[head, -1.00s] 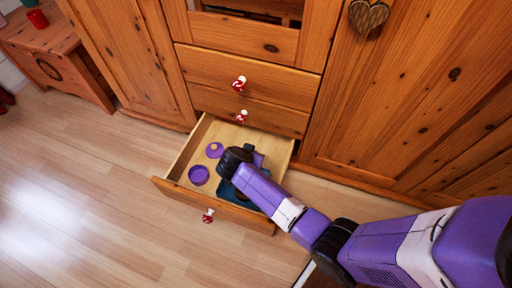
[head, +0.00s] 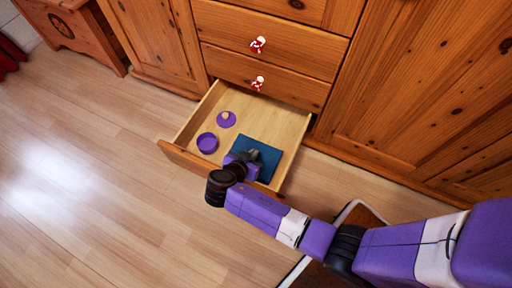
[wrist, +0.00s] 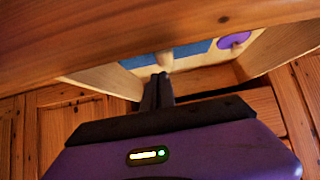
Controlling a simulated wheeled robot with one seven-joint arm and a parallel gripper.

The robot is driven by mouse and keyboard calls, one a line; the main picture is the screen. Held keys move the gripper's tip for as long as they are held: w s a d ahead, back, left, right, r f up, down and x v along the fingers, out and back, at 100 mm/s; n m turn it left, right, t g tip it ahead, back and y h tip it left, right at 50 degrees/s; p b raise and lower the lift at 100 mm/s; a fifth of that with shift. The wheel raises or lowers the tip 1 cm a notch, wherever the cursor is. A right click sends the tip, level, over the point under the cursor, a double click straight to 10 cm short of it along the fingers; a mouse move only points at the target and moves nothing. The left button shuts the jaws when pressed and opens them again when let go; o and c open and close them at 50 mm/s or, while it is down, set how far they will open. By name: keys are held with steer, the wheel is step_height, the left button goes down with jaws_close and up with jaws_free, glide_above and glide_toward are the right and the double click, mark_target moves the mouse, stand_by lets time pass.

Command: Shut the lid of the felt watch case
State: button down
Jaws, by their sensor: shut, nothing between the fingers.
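The felt watch case (head: 268,151) is a flat blue-teal shape inside the open drawer, at its right side. Its near part is hidden by my arm, and I cannot tell how far its lid is open. In the wrist view a blue strip of it (wrist: 190,50) shows past a wooden edge. My gripper (head: 252,156) is at the near side of the case, just inside the drawer front. In the wrist view its dark fingers (wrist: 161,78) are together and hold nothing. A small pale object (wrist: 163,60) shows just beyond the fingertips; whether they touch is unclear.
The open drawer (head: 180,155) has a raised front close to my wrist. A purple round dish (head: 207,143) and a purple disc with a pale knob (head: 226,119) lie left of the case. Closed drawers stand above. The floor at left is clear.

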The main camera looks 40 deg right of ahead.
steer(key=shift+s+a+f+b, duration=0.2)
steer(key=shift+a+f+b, duration=0.2)
steer(key=shift+f, duration=0.25)
steer(key=shift+s+a+f+b, duration=0.15)
steer(key=shift+a+f+b, duration=0.15)
steer(key=shift+a+f, duration=0.25)
steer(key=shift+f, duration=0.2)
steer(key=p+v, duration=0.1)
steer(key=v, duration=0.1)
steer(key=p+v, duration=0.1)
steer(key=v, duration=0.2)
steer(key=r+p+v, duration=0.1)
steer(key=v, duration=0.2)
steer(key=shift+w+d, duration=0.15)
steer(key=shift+d, duration=0.25)
steer(key=shift+d, duration=0.1)
